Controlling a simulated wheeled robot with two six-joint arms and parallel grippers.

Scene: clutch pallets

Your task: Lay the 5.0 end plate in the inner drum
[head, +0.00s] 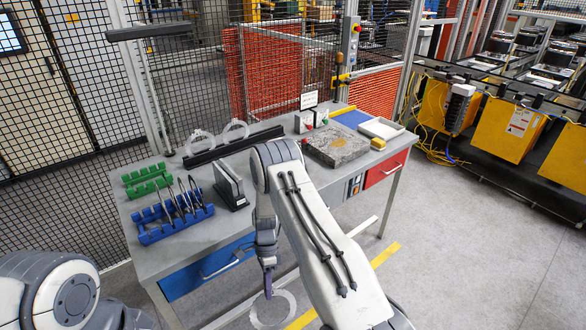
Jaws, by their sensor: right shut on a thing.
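My right gripper (268,284) hangs low in front of the bench and points down. It is shut on a pale ring-shaped plate (291,301), which is held clear of the bench, over the floor. No 5.0 mark can be read on this plate. Two similar pale rings (200,142) stand upright in a black rack (246,144) at the back of the bench. I cannot make out the inner drum in this view. My left arm shows at the lower left, but its gripper is out of view.
On the bench stand a blue rack (148,237) with several thin plates, a green rack (132,178), a black holder (231,194), a stone slab (337,149) and a white tray (381,128). A mesh fence lies behind.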

